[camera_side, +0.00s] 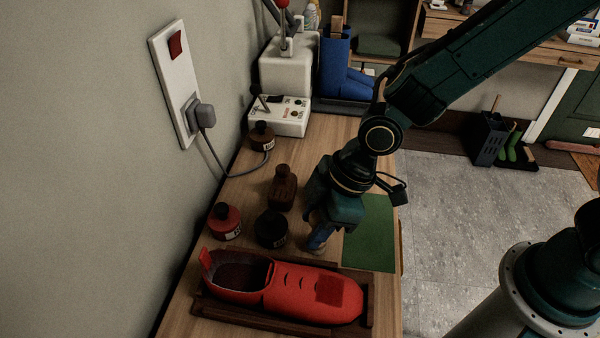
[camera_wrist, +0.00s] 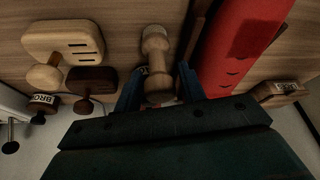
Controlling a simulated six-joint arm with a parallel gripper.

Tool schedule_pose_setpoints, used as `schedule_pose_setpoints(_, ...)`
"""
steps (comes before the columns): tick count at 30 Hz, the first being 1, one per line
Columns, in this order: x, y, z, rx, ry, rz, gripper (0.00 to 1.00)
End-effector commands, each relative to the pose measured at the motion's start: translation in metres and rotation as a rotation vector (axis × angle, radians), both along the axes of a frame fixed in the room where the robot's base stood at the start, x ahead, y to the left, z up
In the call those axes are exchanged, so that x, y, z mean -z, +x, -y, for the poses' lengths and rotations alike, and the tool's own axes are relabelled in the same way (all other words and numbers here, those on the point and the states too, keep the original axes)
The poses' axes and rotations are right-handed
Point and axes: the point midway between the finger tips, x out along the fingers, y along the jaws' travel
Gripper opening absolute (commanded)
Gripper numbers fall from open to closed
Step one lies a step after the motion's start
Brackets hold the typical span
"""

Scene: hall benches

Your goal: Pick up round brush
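A small light-wood piece with a knobbed handle, seemingly the round brush (camera_wrist: 156,48), stands on the bench between my fingers in the wrist view. My gripper (camera_wrist: 160,88) has one blue finger on each side of it, with a gap showing on both sides, so the fingers look open around it.
A red shoe (camera_side: 312,294) lies in a wooden tray (camera_side: 368,312). A green mat (camera_side: 371,235) lies right. A slotted wooden block (camera_wrist: 64,40) sits left in the wrist view.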

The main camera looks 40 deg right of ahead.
Motion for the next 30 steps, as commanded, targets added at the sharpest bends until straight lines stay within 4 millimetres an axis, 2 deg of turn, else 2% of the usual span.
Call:
schedule_pose_setpoints(1,0.000,0.000,0.000,0.000,0.000,0.000,0.30)
schedule_pose_setpoints(5,0.000,0.000,0.000,0.000,0.000,0.000,0.05)
schedule_pose_setpoints(20,-0.007,0.000,0.000,0.000,0.001,0.000,0.05)
schedule_pose_setpoints(26,-0.026,0.001,0.000,0.000,0.002,0.004,0.05)
schedule_pose_setpoints(30,-0.048,0.001,-0.001,0.001,0.004,0.005,0.05)
